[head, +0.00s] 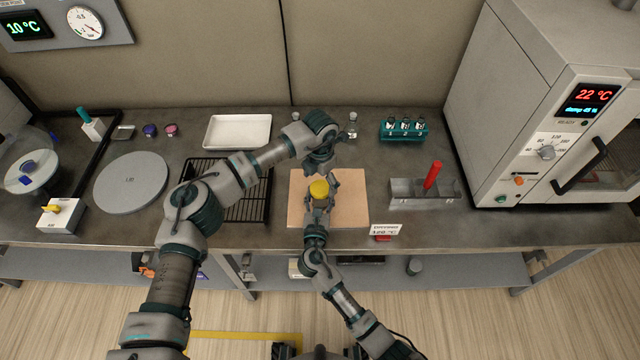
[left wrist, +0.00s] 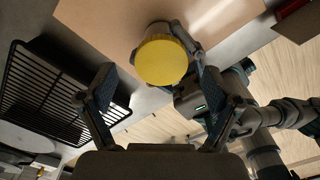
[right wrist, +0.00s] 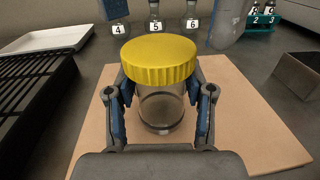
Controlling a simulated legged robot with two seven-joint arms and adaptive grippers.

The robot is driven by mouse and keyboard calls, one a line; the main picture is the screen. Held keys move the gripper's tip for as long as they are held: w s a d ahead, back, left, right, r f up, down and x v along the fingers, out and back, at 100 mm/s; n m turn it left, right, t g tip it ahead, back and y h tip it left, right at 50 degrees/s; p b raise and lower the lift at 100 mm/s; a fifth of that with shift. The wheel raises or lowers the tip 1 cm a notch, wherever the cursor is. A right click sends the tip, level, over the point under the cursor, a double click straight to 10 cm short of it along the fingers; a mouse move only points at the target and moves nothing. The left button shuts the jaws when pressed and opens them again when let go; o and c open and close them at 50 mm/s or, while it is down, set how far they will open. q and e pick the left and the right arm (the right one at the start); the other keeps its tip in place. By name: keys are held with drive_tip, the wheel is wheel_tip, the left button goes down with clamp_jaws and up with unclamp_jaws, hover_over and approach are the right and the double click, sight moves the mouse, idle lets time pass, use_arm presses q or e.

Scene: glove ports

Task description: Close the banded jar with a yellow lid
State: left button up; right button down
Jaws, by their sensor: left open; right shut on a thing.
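A clear jar (right wrist: 161,108) stands upright on the tan board, with a dark line around its lower part. A yellow ribbed lid (right wrist: 158,60) sits on its mouth and looks level; I cannot tell whether it is screwed tight. The lid also shows in the head view (head: 319,188) and the left wrist view (left wrist: 161,60). My right gripper (right wrist: 160,105) is shut on the jar's body, one finger on each side below the lid. My left gripper (left wrist: 152,80) is open and empty above the jar, its fingers apart and not visibly touching the lid.
The tan board (head: 354,212) lies under the jar. A black wire rack (head: 255,203) is to its left, a white tray (head: 237,131) behind left. A grey divided bin (head: 405,192) with a red item (head: 432,176) is right. Numbered flasks (right wrist: 155,22) stand behind.

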use_arm(q)
wheel_tip(320, 180, up, 10)
idle(0.3)
drive_tip(key=shift+w+f, duration=0.1)
use_arm(e)
drive_tip(key=shift+c, duration=1.7)
unclamp_jaws()
drive_tip(key=s, duration=0.8)
drive_tip(key=s+a, duration=0.1)
drive_tip(key=s, duration=0.3)
drive_tip(key=shift+f, duration=0.1)
